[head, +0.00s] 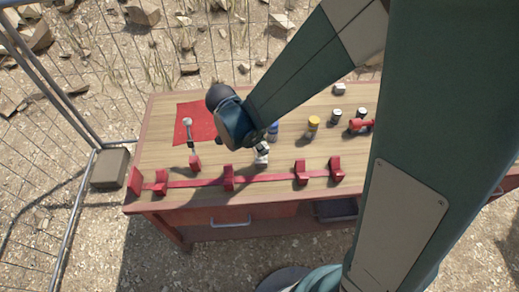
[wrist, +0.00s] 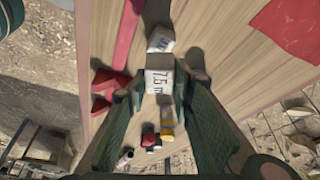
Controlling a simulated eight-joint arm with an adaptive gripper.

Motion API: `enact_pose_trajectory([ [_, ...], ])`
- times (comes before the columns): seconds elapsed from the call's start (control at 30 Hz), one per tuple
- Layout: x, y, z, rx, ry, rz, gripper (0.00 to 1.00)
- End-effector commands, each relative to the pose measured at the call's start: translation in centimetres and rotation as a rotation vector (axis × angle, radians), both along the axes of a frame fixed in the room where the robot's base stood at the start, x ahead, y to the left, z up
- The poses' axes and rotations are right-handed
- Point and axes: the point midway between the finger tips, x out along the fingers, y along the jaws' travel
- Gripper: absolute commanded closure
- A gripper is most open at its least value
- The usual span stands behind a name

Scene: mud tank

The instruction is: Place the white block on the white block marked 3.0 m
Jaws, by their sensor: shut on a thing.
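A white block marked 7.5 m (wrist: 160,82) is between the two green fingers of my gripper (wrist: 161,92) in the wrist view, and the gripper is shut on it. A second white block (wrist: 161,39) lies just beyond it, turned a little; its dark marking is too small to read surely. In the head view, white block surfaces (head: 261,160) show below the end of my arm, near the red rail, and the fingers are mostly hidden. I cannot tell the held block's height above the table.
The red rail (head: 265,178) with upright stops runs along the wooden table's front. A red mat (head: 194,123) and hammer (head: 190,140) lie left. Several containers, including a yellow-topped jar (head: 313,124), stand right. A pale block (head: 339,89) sits at the back right.

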Motion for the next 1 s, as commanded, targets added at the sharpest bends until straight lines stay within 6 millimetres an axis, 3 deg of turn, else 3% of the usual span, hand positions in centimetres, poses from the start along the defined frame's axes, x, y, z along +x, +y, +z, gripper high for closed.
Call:
enact_pose_trajectory([
  [0.27,0.0,0.0,-0.2,0.000,0.000,0.000,0.87],
  [0.7,0.0,0.0,-3.8,0.000,0.000,0.000,0.87],
  [1.0,0.0,0.0,-4.1,0.000,0.000,0.000,0.87],
])
